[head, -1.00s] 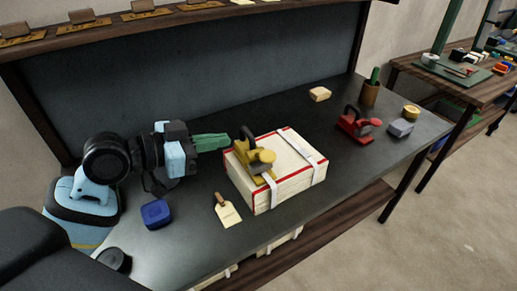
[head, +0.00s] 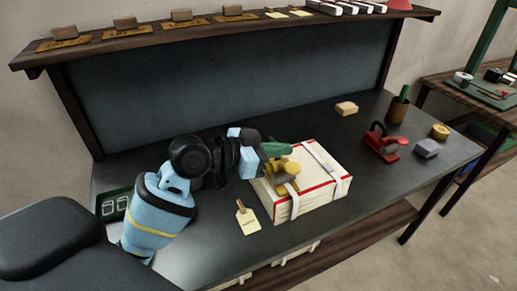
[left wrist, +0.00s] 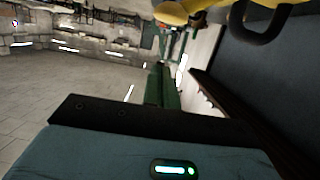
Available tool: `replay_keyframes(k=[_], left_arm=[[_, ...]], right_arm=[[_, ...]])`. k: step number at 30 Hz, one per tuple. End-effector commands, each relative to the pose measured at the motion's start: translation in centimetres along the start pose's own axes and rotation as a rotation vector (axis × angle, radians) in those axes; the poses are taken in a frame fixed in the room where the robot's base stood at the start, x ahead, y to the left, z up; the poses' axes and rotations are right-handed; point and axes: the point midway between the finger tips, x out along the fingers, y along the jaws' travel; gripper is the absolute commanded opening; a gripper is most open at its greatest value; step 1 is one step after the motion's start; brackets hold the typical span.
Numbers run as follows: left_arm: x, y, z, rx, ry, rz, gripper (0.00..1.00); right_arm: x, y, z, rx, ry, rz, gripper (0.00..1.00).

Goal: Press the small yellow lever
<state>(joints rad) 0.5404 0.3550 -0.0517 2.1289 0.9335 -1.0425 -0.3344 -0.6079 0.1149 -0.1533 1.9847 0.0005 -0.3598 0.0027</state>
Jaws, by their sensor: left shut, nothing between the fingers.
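A yellow tool (head: 285,182) sits on a white box with red edges (head: 316,198), on the strap at its left side. It has a rounded yellow top part; I cannot tell which piece is the small lever. My left gripper (head: 278,149), with green fingers, is shut and empty, just behind the tool's top and overlapping it in the head view. I cannot tell if they touch. In the left wrist view, the green fingers (left wrist: 165,88) point up toward the yellow tool (left wrist: 183,12), which is cut off at the top edge. My right gripper is not in view.
A tag (head: 247,217) lies left of the box. A red tool (head: 381,143), a grey block (head: 427,149), a yellow roll (head: 439,131), a cup (head: 397,110) and a tan block (head: 346,108) stand on the right side of the dark table. A shelf (head: 200,31) runs along the back.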

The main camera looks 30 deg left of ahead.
Motion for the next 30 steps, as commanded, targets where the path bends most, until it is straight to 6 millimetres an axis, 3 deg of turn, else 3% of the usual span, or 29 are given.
replay_keyframes(k=[3, 7, 12, 30], left_arm=[[1.9, 0.1, 0.3, -0.003, -0.001, 0.002, 0.00], [2.2, 0.0, 2.5, -0.004, -0.004, 0.000, 0.00], [2.5, 0.0, 3.7, -0.003, -0.001, 0.000, 0.00], [2.5, 0.1, 4.2, 0.023, -0.003, -0.006, 0.00]], right_arm=[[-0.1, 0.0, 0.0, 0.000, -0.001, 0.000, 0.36], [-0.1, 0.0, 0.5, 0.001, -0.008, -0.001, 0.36], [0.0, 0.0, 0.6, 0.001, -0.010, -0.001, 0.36], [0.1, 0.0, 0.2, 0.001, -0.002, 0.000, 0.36]])
